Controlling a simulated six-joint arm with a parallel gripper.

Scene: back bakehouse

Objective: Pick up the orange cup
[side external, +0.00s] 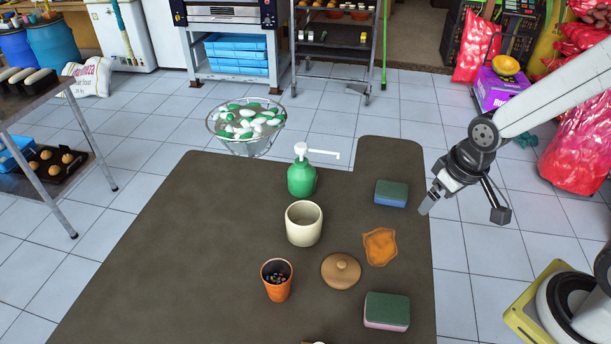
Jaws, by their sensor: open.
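The orange cup (276,290) stands upright near the front middle of the dark work surface (190,250). It holds several small dark pieces. My gripper (458,212) is at the right edge of the surface, to the right of and farther back than the cup. Its fingers are apart with nothing between them.
Near the cup are a round wooden lid (341,270), a cream pot (304,224) and a green pump bottle (302,178). Two sponges (391,193) (386,311) and an orange-brown cloth (380,247) lie to the right. The surface left of the cup is clear.

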